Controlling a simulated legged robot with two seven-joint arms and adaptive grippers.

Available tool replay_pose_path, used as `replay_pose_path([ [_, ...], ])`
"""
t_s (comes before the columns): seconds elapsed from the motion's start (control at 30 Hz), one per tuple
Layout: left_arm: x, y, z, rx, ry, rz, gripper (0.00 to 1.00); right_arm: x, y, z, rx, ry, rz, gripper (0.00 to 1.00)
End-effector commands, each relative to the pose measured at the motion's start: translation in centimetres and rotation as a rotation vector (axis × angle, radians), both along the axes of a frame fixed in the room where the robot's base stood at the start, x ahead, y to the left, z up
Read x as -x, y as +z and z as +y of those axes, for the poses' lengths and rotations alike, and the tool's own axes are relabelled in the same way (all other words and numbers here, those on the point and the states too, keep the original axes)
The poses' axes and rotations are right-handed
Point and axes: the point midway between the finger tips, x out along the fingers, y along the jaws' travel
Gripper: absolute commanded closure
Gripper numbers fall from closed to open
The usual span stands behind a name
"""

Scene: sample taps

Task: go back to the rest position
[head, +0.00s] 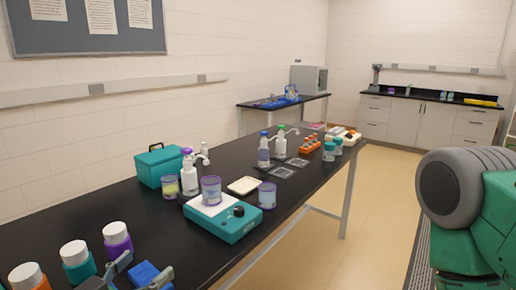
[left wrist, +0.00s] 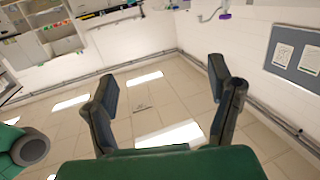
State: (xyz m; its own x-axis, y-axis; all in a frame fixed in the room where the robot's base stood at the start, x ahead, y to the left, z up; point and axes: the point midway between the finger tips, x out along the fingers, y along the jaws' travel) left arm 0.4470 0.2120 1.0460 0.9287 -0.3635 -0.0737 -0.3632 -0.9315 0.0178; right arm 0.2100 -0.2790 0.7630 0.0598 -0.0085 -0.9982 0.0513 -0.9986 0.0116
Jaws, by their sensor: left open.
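My left gripper (head: 141,272) shows at the bottom left of the head view, over the near end of the black bench (head: 95,212). In the left wrist view its two dark fingers (left wrist: 163,84) stand wide apart with nothing between them; only floor and wall show beyond. A blue object (head: 148,275) shows between the fingertips in the head view, cut off by the frame edge; I cannot tell its distance from them. My right gripper is not in view; a green and grey part of my own arm fills the right edge.
Several capped bottles (head: 117,241) stand close to the left gripper. A teal scale (head: 224,221) carries a purple-rimmed beaker (head: 211,190). White wash bottles (head: 190,175), a teal case (head: 161,166) and an orange rack (head: 309,146) stand farther along. The floor (head: 375,215) right of the bench is clear.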

Motion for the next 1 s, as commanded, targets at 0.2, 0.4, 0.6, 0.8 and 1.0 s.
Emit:
replay_pose_path([
  [0.2,1.4,-4.7,-0.8,-0.035,-0.032,0.167,0.25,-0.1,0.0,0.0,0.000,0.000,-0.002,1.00],
  [0.4,4.2,-10.8,-0.9,-0.077,-0.054,0.398,0.25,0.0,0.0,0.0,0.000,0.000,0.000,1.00],
  [0.6,9.5,-18.7,0.3,-0.147,-0.034,0.740,0.25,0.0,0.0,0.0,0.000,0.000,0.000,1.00],
  [0.8,17.3,-25.4,3.5,-0.240,0.078,1.118,0.25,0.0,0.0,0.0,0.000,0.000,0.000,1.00],
  [1.0,24.5,-28.7,7.5,-0.337,0.261,1.421,0.25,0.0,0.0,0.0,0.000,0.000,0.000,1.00],
])
